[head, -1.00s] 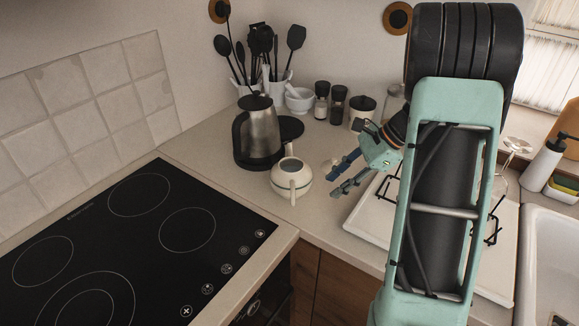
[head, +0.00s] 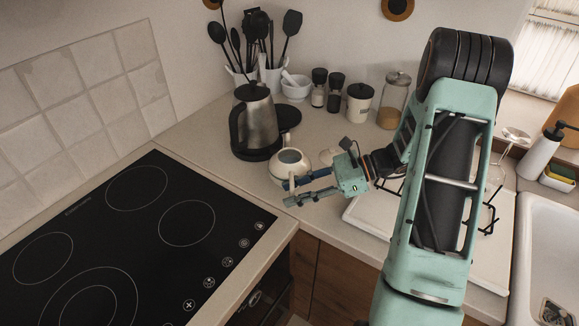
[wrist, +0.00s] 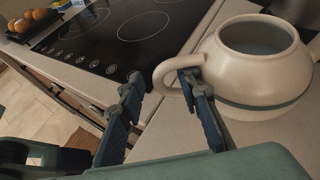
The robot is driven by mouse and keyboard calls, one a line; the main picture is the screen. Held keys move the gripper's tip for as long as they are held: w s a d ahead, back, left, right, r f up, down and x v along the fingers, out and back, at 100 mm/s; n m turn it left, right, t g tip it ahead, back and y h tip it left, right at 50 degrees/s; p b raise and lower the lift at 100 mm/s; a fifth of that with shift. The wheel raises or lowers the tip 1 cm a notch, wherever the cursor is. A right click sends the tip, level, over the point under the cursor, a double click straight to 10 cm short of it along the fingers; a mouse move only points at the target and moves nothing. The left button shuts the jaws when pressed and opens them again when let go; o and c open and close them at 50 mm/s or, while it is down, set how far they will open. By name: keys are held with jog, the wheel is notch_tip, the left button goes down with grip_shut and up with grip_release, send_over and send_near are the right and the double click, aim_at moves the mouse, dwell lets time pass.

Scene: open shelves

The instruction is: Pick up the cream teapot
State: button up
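The cream teapot (head: 290,161) stands upright and lidless on the counter, beside the kettle, with a dark green band low on its body. It also shows at the upper right of the wrist view (wrist: 250,80). My gripper (head: 288,190) is open at the teapot's handle side. In the wrist view my gripper (wrist: 160,82) has its fingers apart, with the outer curve of the handle (wrist: 161,78) between them. The right finger overlaps the handle's opening; whether it touches the handle I cannot tell. A small cream piece, possibly the lid, is partly hidden behind my gripper in the head view.
A steel kettle (head: 256,122) stands close behind the teapot. The black cooktop (head: 130,240) lies to the left. Shakers and jars (head: 360,103) stand at the back. A white drainer (head: 365,218) and sink (head: 545,255) are to the right.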

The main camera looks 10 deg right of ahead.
jog(key=shift+a+f, duration=0.2)
jog(key=shift+a, duration=0.2)
jog(key=shift+c, duration=0.3)
grip_shut()
jog(key=shift+w+r, duration=0.1)
jog(key=shift+r, duration=0.05)
